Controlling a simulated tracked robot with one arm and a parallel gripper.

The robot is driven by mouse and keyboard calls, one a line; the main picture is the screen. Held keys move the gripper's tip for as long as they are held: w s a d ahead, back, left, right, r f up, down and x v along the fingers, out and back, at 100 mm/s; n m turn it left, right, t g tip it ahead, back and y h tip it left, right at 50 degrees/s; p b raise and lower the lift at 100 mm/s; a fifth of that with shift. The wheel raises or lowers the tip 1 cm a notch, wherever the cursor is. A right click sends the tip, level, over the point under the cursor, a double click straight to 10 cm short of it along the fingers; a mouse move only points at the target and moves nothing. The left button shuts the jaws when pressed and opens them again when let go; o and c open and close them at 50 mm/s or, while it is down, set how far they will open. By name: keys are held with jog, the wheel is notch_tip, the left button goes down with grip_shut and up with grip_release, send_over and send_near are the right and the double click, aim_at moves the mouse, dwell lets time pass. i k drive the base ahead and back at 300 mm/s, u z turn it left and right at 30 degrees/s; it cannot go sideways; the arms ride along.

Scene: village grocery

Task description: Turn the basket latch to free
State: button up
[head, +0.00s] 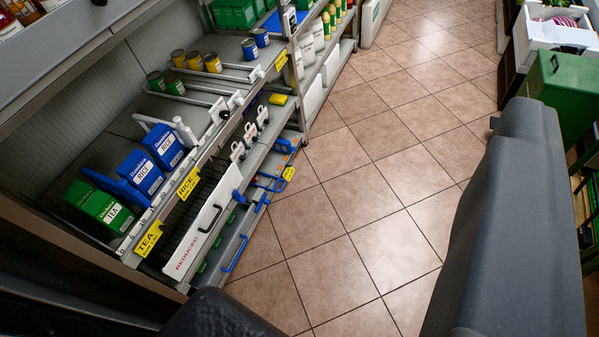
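A dark basket-like rack (193,207) sits on the left shelving behind a white front panel (192,242) marked REDUCED. A black bent handle (210,217) is on that panel. Several small white fittings with black parts (237,151) line the shelf edge just beyond it. I cannot tell which of these, if any, is the basket latch, or how it is turned. My gripper (370,205) shows as two dark fingers, one at the bottom and one at the right. They are wide apart with only floor between them, and the gripper touches none of these things.
Blue RICE boxes (139,171), a green TEA box (99,205) and several cans (212,63) stand on the upper shelf. Blue handles (235,252) stick out low into the aisle. The tiled floor (370,150) is clear. A green bin (562,95) stands at the right.

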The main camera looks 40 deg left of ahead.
aim_at(242, 200)
jog(key=u, duration=0.15)
jog(key=i, duration=1.4)
jog(key=u, duration=0.75)
jog(key=k, duration=0.8)
jog(key=u, duration=0.15)
jog(key=i, duration=0.85)
jog(key=z, duration=0.05)
